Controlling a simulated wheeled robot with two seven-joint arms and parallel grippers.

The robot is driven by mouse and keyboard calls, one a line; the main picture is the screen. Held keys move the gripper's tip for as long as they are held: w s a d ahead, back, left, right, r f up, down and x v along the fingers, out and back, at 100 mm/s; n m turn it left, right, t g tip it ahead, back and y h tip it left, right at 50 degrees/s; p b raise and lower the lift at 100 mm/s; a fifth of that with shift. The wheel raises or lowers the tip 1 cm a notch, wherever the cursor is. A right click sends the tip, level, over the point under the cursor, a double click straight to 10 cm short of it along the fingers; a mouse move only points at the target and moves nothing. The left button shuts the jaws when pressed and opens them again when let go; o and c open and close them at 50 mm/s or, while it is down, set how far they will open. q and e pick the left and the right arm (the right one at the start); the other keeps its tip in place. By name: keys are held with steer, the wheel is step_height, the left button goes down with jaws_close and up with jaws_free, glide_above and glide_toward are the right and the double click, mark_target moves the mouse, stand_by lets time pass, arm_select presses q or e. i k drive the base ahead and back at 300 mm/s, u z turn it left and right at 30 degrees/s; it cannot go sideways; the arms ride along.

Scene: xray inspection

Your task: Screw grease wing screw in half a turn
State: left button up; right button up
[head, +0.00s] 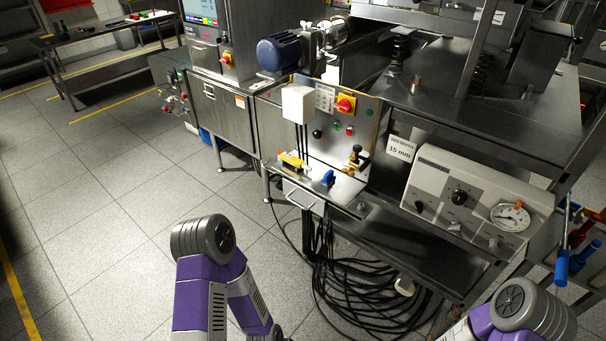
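I cannot make out for certain which part is the grease wing screw. A small yellow and black fitting (355,159) stands at the right of a narrow steel shelf (345,189), in front of an upright switch panel. I cannot tell whether it carries the screw. My two purple and grey arms come in at the bottom of the head view, one left of centre and one at the right edge. Neither gripper shows in this view. Both arms appear well apart from the shelf and the machine.
A yellow object (291,160) and a blue object (328,178) lie on the shelf. The switch panel (338,118) has a red knob. A gauge box (477,193) sits to the right. Loose black cables (350,290) hang below. The floor (120,230) at left is clear.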

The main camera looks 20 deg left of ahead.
mark_target(350, 170)
steer(key=u, duration=0.9)
steer(key=i, duration=0.5)
steer(key=z, duration=0.05)
